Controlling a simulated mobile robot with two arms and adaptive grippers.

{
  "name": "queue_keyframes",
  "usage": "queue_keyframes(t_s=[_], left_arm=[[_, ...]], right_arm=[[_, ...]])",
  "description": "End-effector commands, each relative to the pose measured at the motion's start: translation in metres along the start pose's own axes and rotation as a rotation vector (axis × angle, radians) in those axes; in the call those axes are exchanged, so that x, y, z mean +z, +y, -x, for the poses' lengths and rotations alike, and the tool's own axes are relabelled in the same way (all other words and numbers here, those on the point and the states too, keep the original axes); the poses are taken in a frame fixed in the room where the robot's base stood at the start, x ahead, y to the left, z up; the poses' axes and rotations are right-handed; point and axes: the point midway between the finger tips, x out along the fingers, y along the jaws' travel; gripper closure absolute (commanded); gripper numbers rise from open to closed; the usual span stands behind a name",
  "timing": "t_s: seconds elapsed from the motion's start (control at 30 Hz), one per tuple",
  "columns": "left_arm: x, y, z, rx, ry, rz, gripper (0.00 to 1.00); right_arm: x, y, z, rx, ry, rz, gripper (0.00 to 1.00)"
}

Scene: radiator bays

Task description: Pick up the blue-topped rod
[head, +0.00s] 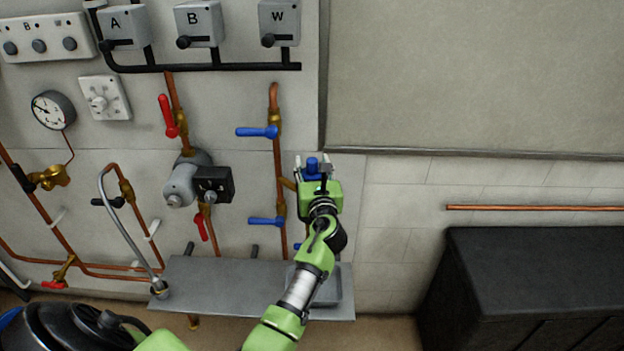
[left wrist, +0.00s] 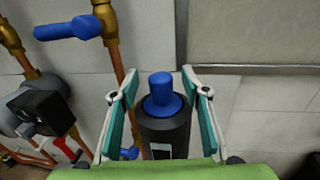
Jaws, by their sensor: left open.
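The blue-topped rod has a blue cap and a dark, thick body with a pale label. In the left wrist view the rod (left wrist: 163,105) stands between the two teal finger pads of my left gripper (left wrist: 162,95), which is open. Gaps show on both sides of the cap, and I cannot tell whether the pads touch the body. In the head view the blue cap (head: 312,166) shows between the fingertips of my left gripper (head: 313,172); the gripper hides the body. The rod's lower end is hidden in both views. My right gripper is not in view.
Copper pipes with blue valve levers (head: 257,132) run just left of the gripper. A grey pump (head: 180,187) is farther left. A metal shelf (head: 220,275) with a grey tray (head: 330,289) lies below. A black cabinet (head: 540,270) stands at right; the wall between looks clear.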

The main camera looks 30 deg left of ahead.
Motion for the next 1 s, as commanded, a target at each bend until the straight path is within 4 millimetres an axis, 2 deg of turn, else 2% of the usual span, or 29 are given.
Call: queue_keyframes(t_s=[0.13,0.4,0.57,1.0], left_arm=[[0.0,0.0,-0.015,0.0,0.0,-0.001,0.58],[-0.001,0.0,-0.018,0.0,0.0,0.0,0.58],[-0.001,0.0,-0.017,0.0,0.0,0.0,0.99],[0.005,0.0,-0.017,0.0,-0.002,0.002,1.0]], right_arm=[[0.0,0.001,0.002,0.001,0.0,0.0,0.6],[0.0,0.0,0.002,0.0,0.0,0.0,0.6],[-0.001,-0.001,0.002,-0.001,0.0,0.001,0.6],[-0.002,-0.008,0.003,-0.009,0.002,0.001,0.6]])
